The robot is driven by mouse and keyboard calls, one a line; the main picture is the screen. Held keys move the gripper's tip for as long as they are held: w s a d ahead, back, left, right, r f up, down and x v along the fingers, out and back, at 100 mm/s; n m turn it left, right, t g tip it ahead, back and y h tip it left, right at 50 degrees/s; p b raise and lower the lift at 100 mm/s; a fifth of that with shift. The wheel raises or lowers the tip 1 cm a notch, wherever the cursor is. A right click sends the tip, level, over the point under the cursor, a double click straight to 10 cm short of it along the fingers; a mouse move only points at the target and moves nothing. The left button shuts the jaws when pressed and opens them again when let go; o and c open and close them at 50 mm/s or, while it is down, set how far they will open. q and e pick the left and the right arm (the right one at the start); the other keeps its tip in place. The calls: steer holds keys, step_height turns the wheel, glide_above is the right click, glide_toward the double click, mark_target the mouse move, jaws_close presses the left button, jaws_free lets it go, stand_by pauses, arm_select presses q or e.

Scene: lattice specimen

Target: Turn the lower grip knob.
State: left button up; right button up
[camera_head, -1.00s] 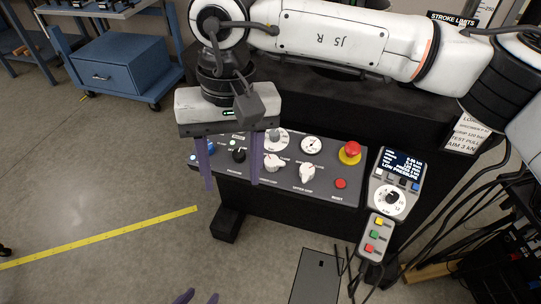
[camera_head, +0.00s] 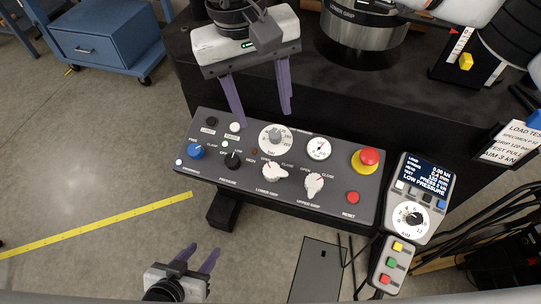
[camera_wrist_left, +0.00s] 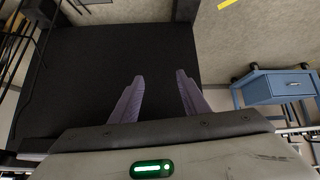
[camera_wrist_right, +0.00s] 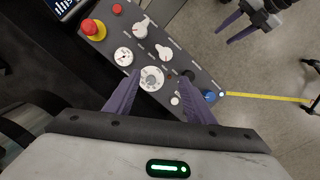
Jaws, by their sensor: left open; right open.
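The lower grip knob (camera_head: 273,171) is a white handle on the grey control panel (camera_head: 235,188), between OPEN and CLOSE marks. It also shows in the right wrist view (camera_wrist_right: 164,52). I cannot tell its exact setting. The similar upper grip knob (camera_head: 315,185) sits to its right. My right gripper (camera_head: 264,118) is open and empty, with its purple fingers at the panel's far edge, apart from the lower grip knob. My left gripper (camera_head: 203,250) is open and empty, low in front of the panel. In the left wrist view its fingers (camera_wrist_left: 159,77) face a black surface.
A white dial (camera_head: 275,138) and a pressure gauge (camera_head: 319,148) sit behind the knobs. A red emergency button (camera_head: 368,158), a reset button (camera_head: 352,197) and a blue knob (camera_head: 196,151) are also on the panel. A handheld pendant (camera_head: 413,216) stands at its right.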

step_height(320, 180, down, 3)
steer(key=s+b, duration=0.1)
steer(key=b, duration=0.6)
glide_toward(271, 168)
steer(key=f, duration=0.5)
steer(key=d+f, duration=0.1)
steer(key=f, duration=0.1)
steer(key=shift+f, duration=0.35)
arm_select(q)
step_height(271, 168, down, 6)
steer(key=d, duration=0.1)
steer(key=shift+s+d, duration=0.4)
arm_select(e)
steer(key=shift+w+d+f, duration=0.1)
steer(key=shift+f, duration=0.5)
arm_select(q)
steer(key=shift+r, duration=0.1)
